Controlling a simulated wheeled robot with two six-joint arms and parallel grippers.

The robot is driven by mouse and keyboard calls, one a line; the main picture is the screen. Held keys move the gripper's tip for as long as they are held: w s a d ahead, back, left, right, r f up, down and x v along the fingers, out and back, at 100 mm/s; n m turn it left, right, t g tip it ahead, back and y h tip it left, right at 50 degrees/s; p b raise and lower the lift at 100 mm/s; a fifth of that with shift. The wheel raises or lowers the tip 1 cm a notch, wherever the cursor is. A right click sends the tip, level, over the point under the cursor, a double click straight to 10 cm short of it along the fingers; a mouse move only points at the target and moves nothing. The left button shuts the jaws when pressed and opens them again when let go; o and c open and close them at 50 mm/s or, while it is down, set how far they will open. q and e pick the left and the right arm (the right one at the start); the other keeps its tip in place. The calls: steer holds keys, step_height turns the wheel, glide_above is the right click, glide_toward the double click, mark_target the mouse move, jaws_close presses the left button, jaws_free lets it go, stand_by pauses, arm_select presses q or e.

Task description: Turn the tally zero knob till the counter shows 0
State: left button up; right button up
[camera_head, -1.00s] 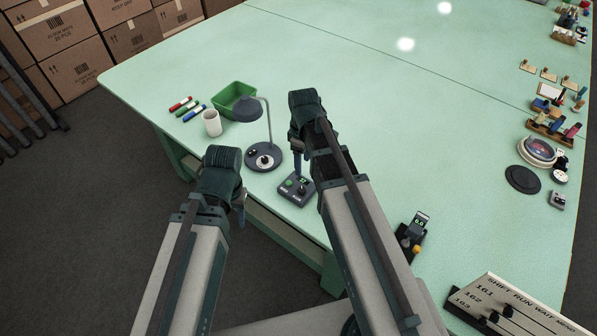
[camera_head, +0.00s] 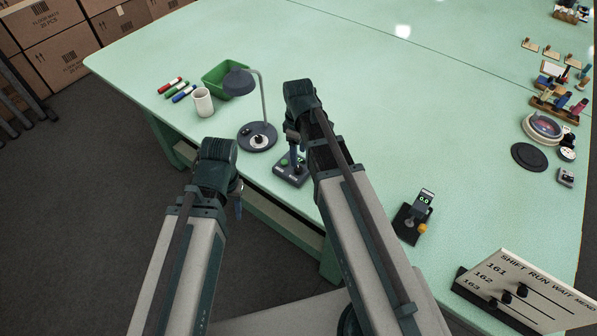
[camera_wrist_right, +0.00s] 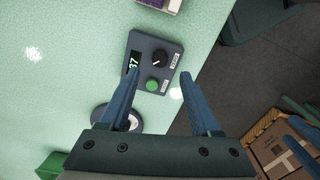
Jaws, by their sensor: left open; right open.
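The tally counter is a small dark box (camera_head: 291,172) near the table's front edge, below the desk lamp. In the right wrist view it shows a lit display (camera_wrist_right: 133,63) that seems to read 37, a black knob (camera_wrist_right: 160,57) with a white pointer mark, and a green button (camera_wrist_right: 153,86). My right gripper (camera_head: 296,150) is open above the box. In its wrist view the fingers (camera_wrist_right: 156,78) are spread, with the knob and button between and just beyond the tips, not gripped. My left gripper (camera_head: 239,203) is open and empty, off the front edge of the table.
A desk lamp (camera_head: 257,137), white mug (camera_head: 203,102), green bin (camera_head: 222,82) and markers (camera_head: 178,91) stand left of the box. A device with an orange knob (camera_head: 422,228) stands to the right, with a slider panel (camera_head: 525,292) beyond. The table's middle is clear.

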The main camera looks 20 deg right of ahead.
mark_target(298, 168)
step_height(298, 168, down, 7)
steer(key=b, duration=0.5)
steer(key=shift+r, duration=0.2)
steer(key=shift+r, duration=0.1)
jaws_close()
